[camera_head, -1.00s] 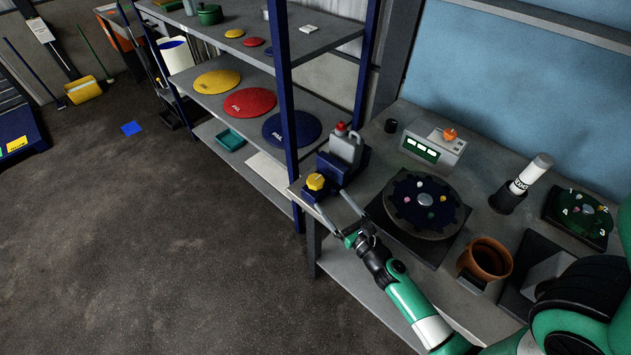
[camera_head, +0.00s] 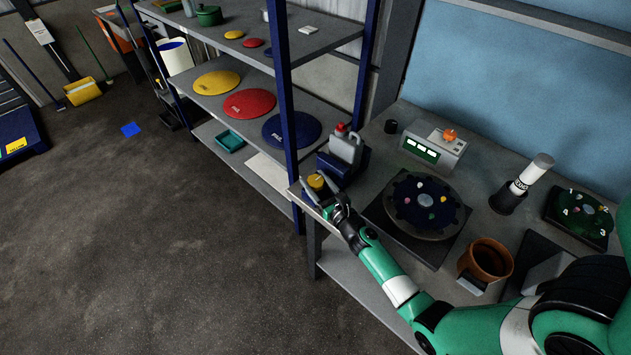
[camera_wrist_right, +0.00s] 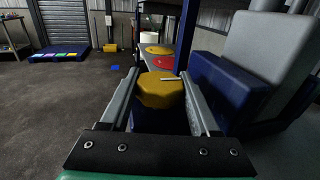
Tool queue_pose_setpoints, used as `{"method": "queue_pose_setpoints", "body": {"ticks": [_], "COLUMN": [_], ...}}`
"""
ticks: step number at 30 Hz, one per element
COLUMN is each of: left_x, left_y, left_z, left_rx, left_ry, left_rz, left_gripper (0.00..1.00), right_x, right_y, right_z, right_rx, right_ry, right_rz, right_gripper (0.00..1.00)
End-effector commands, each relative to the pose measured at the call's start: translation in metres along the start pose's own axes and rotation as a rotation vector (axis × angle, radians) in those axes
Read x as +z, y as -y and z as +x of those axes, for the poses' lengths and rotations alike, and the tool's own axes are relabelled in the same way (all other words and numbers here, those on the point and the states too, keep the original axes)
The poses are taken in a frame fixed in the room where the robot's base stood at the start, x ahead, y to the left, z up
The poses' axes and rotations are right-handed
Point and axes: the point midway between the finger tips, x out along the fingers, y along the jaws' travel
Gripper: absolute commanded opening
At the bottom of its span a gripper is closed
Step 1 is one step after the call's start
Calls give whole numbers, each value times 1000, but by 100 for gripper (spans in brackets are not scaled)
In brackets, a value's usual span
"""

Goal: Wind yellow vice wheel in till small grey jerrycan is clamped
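The yellow vice wheel (camera_head: 316,182) sits at the front end of the dark blue vice (camera_head: 342,165) on the bench's left corner. The small grey jerrycan (camera_head: 346,147), with a red cap, stands upright at the vice; whether the jaws touch it I cannot tell. My right gripper (camera_head: 317,181) is open, with one finger on each side of the wheel. In the right wrist view the wheel (camera_wrist_right: 161,90) lies between the fingers (camera_wrist_right: 160,88), with no clear grip on it; the grey jerrycan (camera_wrist_right: 268,50) and blue vice (camera_wrist_right: 222,85) are to the right. My left gripper is out of view.
A dark round carousel (camera_head: 424,203) stands right of the vice, with a grey box with an orange knob (camera_head: 434,143) behind. A brown pot (camera_head: 487,259) stands near the front edge. The shelf's blue post (camera_head: 283,110) rises close left of the vice.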

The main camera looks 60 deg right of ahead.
Motion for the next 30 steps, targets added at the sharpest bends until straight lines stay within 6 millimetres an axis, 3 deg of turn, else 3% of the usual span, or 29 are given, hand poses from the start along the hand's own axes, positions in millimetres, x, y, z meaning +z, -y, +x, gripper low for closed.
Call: {"method": "queue_pose_setpoints", "body": {"ticks": [1, 8, 20, 30], "left_x": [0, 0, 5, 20], "left_y": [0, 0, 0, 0], "left_z": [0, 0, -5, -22], "left_rx": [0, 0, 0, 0], "left_ry": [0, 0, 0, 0], "left_rz": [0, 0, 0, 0], "left_gripper": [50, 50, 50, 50], "right_x": [0, 0, -1, -3], "right_y": [0, 0, -1, -2], "right_z": [0, 0, 0, 0], "right_rx": [0, 0, -30, -150], "right_ry": [0, 0, 1, 4], "right_rz": [0, 0, -2, 0], "right_gripper": [48, 7, 7, 7]}}
